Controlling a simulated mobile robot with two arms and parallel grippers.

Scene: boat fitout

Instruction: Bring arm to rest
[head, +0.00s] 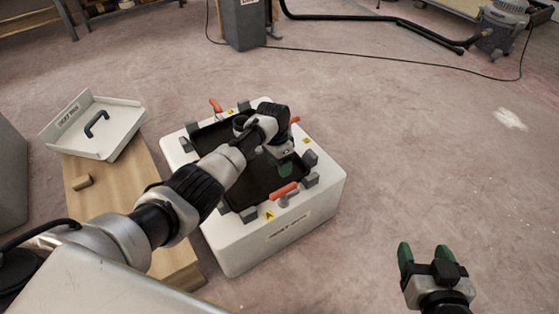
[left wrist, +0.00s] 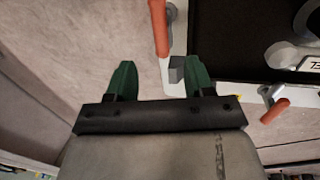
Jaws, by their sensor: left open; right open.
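My left arm reaches from the left over a white box (head: 265,243) with a dark recessed top. My left gripper (head: 281,163) is over the box's right part, its green fingers partly hidden by the wrist. In the left wrist view the fingers (left wrist: 160,80) are apart with nothing held; an orange clamp handle (left wrist: 158,28) and a grey block (left wrist: 176,70) show beyond them. My right gripper (head: 424,258) is open and empty at the lower right, over bare floor and apart from the box.
Orange-handled toggle clamps (head: 284,190) and grey blocks stand around the box's rim. A white lid (head: 108,133) with a black handle lies on a wooden bench (head: 137,190) to the left. A grey bin (head: 243,22) and vacuum (head: 497,28) stand behind. The floor to the right is clear.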

